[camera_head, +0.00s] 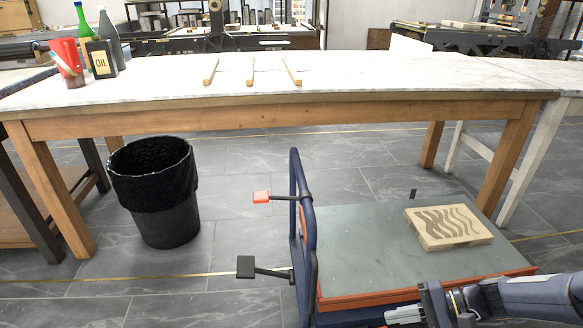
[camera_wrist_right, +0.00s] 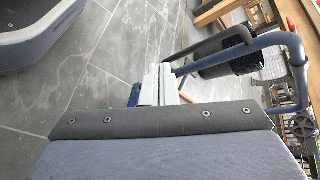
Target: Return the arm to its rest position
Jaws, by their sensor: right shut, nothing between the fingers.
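My right arm comes in at the lower right of the head view. My right gripper (camera_head: 404,315) is low beside the near edge of the cart, shut and empty. In the right wrist view its pale fingers (camera_wrist_right: 158,84) are together with nothing between them. A light wooden block with a dark wavy pattern (camera_head: 448,226) lies flat on the cart's grey-green top (camera_head: 370,255), apart from the gripper. My left arm and gripper do not show in either view.
The cart's blue handle (camera_head: 304,215) rises left of the gripper and also shows in the wrist view (camera_wrist_right: 295,65). A black bin (camera_head: 155,190) stands on the tiled floor. A long table (camera_head: 350,75) behind carries wooden strips (camera_head: 250,72), bottles and a red container (camera_head: 67,62).

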